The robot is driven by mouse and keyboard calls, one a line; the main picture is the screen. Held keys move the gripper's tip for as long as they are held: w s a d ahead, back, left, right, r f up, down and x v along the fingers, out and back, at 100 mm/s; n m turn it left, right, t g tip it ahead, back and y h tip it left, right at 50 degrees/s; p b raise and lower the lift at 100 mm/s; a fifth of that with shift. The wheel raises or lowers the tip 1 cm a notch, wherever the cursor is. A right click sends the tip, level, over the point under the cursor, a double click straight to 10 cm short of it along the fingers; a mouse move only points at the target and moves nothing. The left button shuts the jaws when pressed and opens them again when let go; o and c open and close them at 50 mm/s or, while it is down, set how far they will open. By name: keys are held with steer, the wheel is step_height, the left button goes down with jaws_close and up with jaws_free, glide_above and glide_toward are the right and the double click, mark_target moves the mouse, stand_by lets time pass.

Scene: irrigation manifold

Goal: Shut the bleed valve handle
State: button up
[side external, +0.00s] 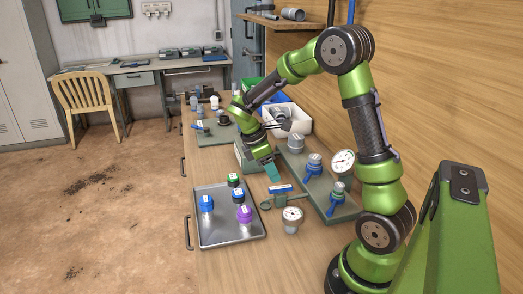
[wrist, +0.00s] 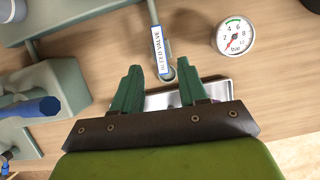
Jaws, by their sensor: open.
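The bleed valve handle is a grey-green lever with a rounded end. It shows in the wrist view (wrist: 153,14) with a white and blue label (wrist: 159,50) reading "BLEED VALVE". In the side view the handle (side external: 279,201) lies low over the bench, and the label (side external: 280,188) shows just behind it. My gripper (wrist: 161,75) is open and empty, with a green finger on either side of the handle's rounded end. In the side view my gripper (side external: 273,174) points down above the label. I cannot tell its exact height over the handle.
A round gauge (side external: 292,214) stands right of the handle, also in the wrist view (wrist: 233,36). A metal tray (side external: 222,241) with several coloured-capped parts is at front left. A grey-green plate (side external: 346,213) with blue-handled valves and another gauge (side external: 343,162) is at right.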

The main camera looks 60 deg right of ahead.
mark_target(280, 187)
steer(key=x, duration=0.5)
steer(key=shift+s+d+f, duration=0.1)
steer(key=shift+s+f, duration=0.05)
steer(key=shift+f, duration=0.15)
jaws_close()
